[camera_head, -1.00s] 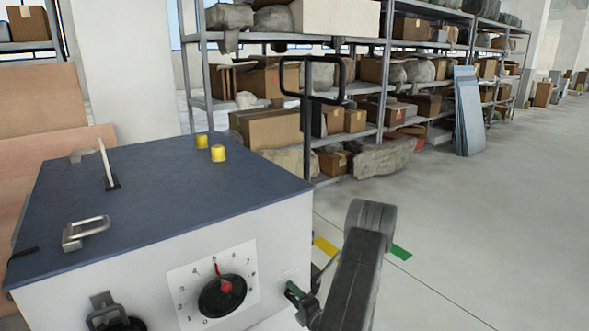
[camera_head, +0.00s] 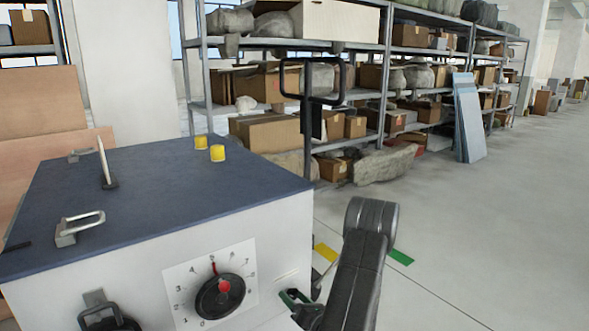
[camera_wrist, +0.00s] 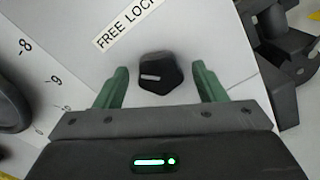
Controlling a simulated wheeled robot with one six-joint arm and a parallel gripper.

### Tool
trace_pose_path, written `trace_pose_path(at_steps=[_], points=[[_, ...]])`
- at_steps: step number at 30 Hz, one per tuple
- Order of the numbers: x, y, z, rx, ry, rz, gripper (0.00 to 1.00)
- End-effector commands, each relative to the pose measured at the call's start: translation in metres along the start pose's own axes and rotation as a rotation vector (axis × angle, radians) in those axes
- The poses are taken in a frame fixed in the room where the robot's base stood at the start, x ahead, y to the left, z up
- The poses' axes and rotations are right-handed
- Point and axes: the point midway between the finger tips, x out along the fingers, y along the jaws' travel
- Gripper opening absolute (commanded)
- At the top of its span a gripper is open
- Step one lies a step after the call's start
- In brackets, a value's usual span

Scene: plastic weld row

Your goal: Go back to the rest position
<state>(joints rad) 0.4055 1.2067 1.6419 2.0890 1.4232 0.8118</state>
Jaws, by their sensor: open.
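My gripper (camera_wrist: 160,88) is open in the wrist view, with its two green fingers apart. A small black knob (camera_wrist: 160,73) with a white mark shows between and beyond the fingertips, on a white panel. I cannot tell its exact distance from the fingers. A label reading "FREE LOCK" in part (camera_wrist: 128,22) lies above it. In the head view my gripper (camera_head: 292,297) is small and partly hidden, at the right edge of the front of a white box with a dark blue top (camera_head: 150,200).
The box front carries a large dial (camera_head: 220,295) with a red pointer near 5. Two yellow caps (camera_head: 217,153), a lever (camera_head: 104,160) and a handle (camera_head: 80,228) stand on its top. Loaded shelves (camera_head: 300,145) stand behind. The floor (camera_head: 470,240) at right is clear.

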Motion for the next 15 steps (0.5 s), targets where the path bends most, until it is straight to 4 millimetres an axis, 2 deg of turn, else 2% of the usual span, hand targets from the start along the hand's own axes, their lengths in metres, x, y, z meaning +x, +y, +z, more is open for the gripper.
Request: trace_pose_path(at_steps=[15], points=[[-0.0001, -0.0007, -0.0016, -0.416, 0.001, 0.000, 0.64]])
